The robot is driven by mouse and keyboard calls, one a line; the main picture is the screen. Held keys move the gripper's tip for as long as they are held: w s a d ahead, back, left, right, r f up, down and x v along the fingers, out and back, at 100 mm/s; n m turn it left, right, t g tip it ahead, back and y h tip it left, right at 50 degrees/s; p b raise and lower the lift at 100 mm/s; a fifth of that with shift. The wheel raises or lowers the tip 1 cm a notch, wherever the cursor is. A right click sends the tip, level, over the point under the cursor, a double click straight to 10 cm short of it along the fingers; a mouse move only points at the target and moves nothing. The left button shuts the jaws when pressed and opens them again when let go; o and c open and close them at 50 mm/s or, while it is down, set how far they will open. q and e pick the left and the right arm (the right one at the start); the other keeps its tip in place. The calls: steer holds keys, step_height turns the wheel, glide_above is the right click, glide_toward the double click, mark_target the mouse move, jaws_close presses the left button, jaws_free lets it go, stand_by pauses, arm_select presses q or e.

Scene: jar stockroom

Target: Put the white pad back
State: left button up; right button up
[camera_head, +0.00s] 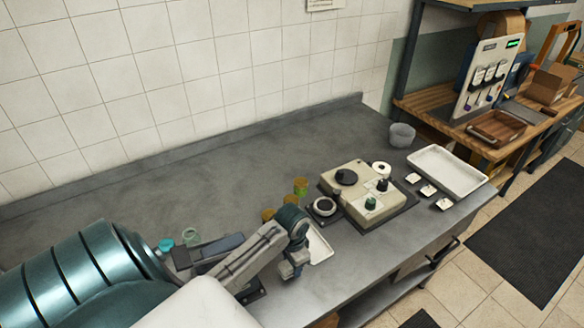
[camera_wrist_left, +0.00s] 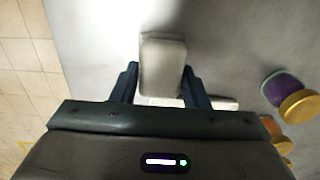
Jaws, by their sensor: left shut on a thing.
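My left gripper (camera_head: 293,266) is over the grey counter, left of the beige machine. In the left wrist view the gripper (camera_wrist_left: 162,88) is shut on the white pad (camera_wrist_left: 163,58), a pale rounded block between its two dark fingers. The pad's far end sticks out beyond the fingertips over the grey surface. In the head view I cannot make out the pad at the gripper. A flat white tray (camera_head: 319,247) lies just right of the gripper, and a white edge (camera_wrist_left: 224,103) shows beside the right finger in the wrist view. My right gripper is not in view.
Jars with yellow lids (camera_head: 301,186) stand close behind the gripper; one (camera_wrist_left: 296,106) shows at the wrist view's right. The beige machine (camera_head: 352,178), small dark-and-white squares (camera_head: 428,190) and a large white tray (camera_head: 447,171) are to the right. The counter's back left is clear.

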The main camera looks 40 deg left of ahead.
mark_target(292, 269)
arm_select(q)
steer(key=shift+a+f, duration=0.1)
steer(key=shift+f, duration=0.4)
step_height(292, 269, down, 2)
steer(key=shift+f, duration=0.25)
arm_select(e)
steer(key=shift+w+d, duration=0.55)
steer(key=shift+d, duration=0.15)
arm_select(q)
steer(key=shift+f, duration=0.1)
steer(key=o, duration=0.9)
steer(key=shift+o, duration=0.2)
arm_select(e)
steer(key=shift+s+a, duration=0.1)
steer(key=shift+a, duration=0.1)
